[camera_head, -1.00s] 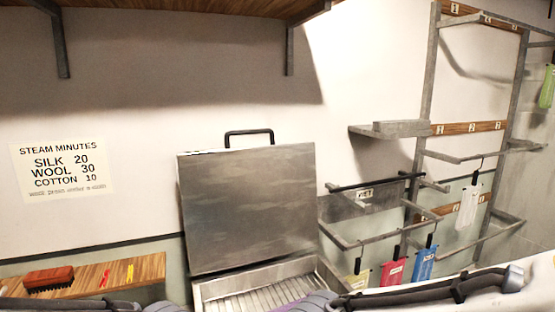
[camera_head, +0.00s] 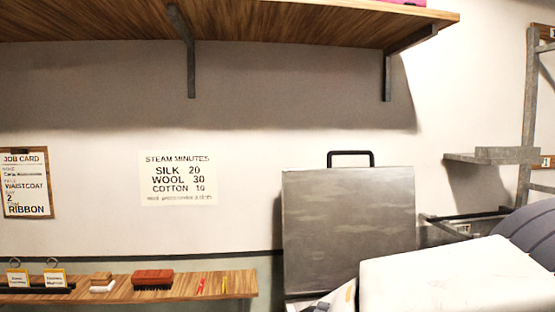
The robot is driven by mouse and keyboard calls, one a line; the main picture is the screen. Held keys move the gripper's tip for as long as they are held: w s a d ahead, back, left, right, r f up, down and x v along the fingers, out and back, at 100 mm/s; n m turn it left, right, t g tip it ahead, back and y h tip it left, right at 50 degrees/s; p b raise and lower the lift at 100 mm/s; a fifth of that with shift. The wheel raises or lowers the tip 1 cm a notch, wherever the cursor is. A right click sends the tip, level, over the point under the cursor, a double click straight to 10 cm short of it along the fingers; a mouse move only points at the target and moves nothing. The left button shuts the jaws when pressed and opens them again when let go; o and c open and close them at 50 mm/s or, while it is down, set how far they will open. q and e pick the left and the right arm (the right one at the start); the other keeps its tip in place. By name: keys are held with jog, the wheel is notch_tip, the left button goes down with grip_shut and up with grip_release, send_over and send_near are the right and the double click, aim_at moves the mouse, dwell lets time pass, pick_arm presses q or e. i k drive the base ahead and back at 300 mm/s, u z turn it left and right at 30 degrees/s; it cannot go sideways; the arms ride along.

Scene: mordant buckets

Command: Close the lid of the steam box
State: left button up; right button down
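The steam box's metal lid (camera_head: 348,230) stands upright and open in the middle right of the head view. A black handle (camera_head: 350,155) sits on its top edge. The box body below the lid is almost wholly hidden behind a white block-shaped form and the bottom edge of the picture. Neither of my grippers can be made out in the view.
A wooden shelf (camera_head: 230,22) on brackets hangs above. A low wooden shelf (camera_head: 190,287) at the left holds a red brush (camera_head: 152,279), small blocks and tags. A metal rack (camera_head: 529,115) stands at the right. A white form (camera_head: 455,275) fills the lower right.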

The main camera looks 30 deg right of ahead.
aim_at(335, 220)
jog(key=u, duration=1.5)
jog(key=k, duration=0.95)
jog(key=z, duration=1.65)
